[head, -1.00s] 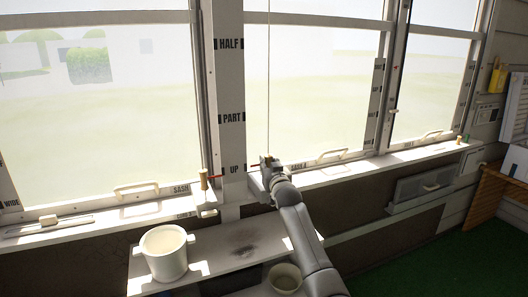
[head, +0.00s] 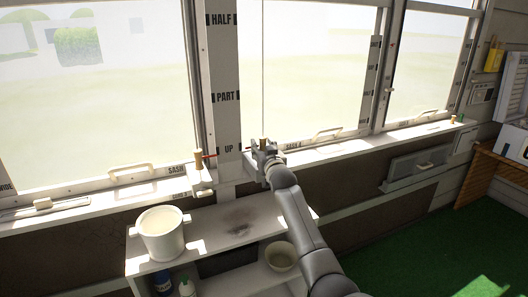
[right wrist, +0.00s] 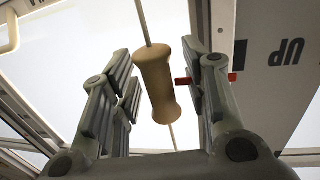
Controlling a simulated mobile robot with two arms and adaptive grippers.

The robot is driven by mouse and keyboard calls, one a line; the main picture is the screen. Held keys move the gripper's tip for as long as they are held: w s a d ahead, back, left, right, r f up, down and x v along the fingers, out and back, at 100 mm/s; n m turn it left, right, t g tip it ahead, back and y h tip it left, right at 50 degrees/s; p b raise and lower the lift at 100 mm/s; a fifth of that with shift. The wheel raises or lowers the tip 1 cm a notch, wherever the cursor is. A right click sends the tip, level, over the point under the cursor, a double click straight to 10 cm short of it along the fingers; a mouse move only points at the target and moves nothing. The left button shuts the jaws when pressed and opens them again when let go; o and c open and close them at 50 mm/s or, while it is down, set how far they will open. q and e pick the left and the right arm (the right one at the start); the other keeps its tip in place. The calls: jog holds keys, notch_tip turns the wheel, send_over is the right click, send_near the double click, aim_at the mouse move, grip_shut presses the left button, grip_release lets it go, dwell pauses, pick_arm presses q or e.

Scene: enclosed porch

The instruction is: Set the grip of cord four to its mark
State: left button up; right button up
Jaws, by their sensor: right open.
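A tan, waisted wooden grip (right wrist: 155,82) hangs on a thin cord (right wrist: 145,22) in the right wrist view. My right gripper (right wrist: 158,97) is open, with one finger on each side of the grip and a gap visible on the left. The right finger is closer to it; contact there is unclear. In the head view my right gripper (head: 264,151) is at the sill beside the marked post (head: 226,72), near the UP label (head: 229,150). A red pin (right wrist: 232,76) shows behind the right finger, towards the post. My left gripper is out of view.
Another tan grip (head: 197,160) with a red pin hangs left of the post. A white pot (head: 162,236) stands on the shelf unit (head: 205,222) below, with a bowl (head: 281,256) lower down. Sash handles (head: 327,134) line the sill.

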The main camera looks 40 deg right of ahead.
jog(key=v, duration=1.2)
jog(key=shift+f, duration=0.15)
dwell(0.3)
jog(key=s+a+f+n+g+y+p, duration=0.1)
jog(key=s+a+f+g, duration=0.15)
jog(key=f, duration=0.95)
jog(key=s+a+f+n+g+y, duration=0.15)
jog(key=a+f, duration=0.25)
jog(key=f, duration=0.8)
jog(key=s+a+f+n+g+y+p, duration=0.1)
jog(key=s+a+f+g+y, duration=0.15)
jog(key=f, duration=0.95)
jog(key=s+a+f+g, duration=0.2)
jog(key=s+a+f, duration=0.3)
jog(key=s+f, duration=0.4)
jog(key=s+a+f+n+g+y+p, duration=0.1)
jog(key=s+a+f+g, duration=0.15)
jog(key=s+f, duration=0.6)
jog(key=s+a+f+n+g, duration=0.1)
jog(key=s+a+f, duration=0.4)
jog(key=s, duration=0.6)
jog(key=s+a+f+g, duration=0.1)
jog(key=s+f, duration=0.2)
jog(key=s, duration=0.7)
jog(key=s+a+f+n+g, duration=0.1)
jog(key=s+a+f+g, duration=0.1)
jog(key=s, duration=0.9)
jog(key=shift+a+f+g+y+p, duration=0.3)
jog(key=shift+f+y+p, duration=0.1)
jog(key=shift+f, duration=0.3)
